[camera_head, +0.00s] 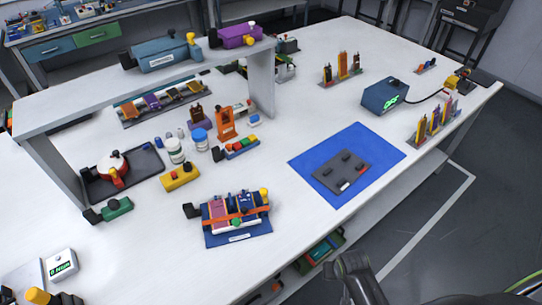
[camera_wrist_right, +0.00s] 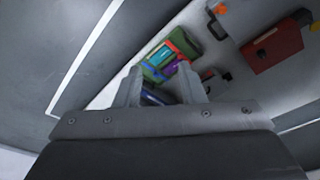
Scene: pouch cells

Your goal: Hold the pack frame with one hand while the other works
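What looks like the pack frame (camera_head: 238,238) is a blue base on the white table, at the front middle in the head view. Pink and blue blocks, an orange strap and a green round knob sit on it, with yellow and black parts at its ends. No gripper touches it. My right gripper (camera_wrist_right: 160,72) shows in the right wrist view with its two fingers apart and nothing between them. It points down at a lower shelf. Part of my right arm shows at the bottom of the head view. My left gripper is in neither view.
A blue mat (camera_head: 309,164) with a dark grey plate (camera_head: 330,183) lies to the right. A yellow block (camera_head: 180,178), white jars (camera_head: 175,152) and a raised shelf (camera_head: 90,99) stand behind the frame. A green bin (camera_wrist_right: 157,72) holds coloured items below.

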